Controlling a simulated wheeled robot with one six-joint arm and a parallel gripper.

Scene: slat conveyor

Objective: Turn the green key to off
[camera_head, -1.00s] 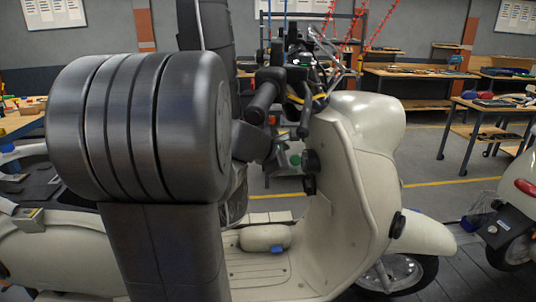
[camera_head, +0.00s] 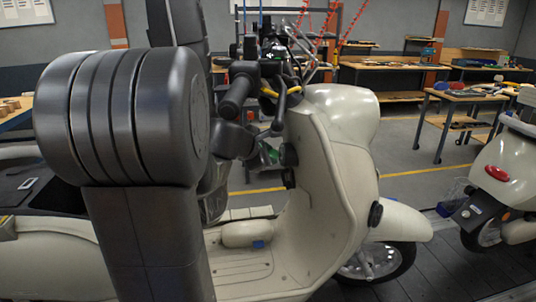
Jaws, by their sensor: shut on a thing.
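The cream scooter (camera_head: 330,180) stands in front of me. Its green key (camera_head: 269,153) shows as a small patch of green at the inner side of the front shield, beside the dark round lock (camera_head: 288,154). My gripper (camera_head: 262,152) reaches in from the left, under the handlebar, and is shut on the green key. The fingers are small and dark here, and my own arm hides much of the wrist. The key's exact angle is too small to tell.
The handlebar and brake lever (camera_head: 281,108) are close above my gripper. A second cream scooter (camera_head: 505,170) stands at the right. Workbenches (camera_head: 465,97) line the back, with open floor before them.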

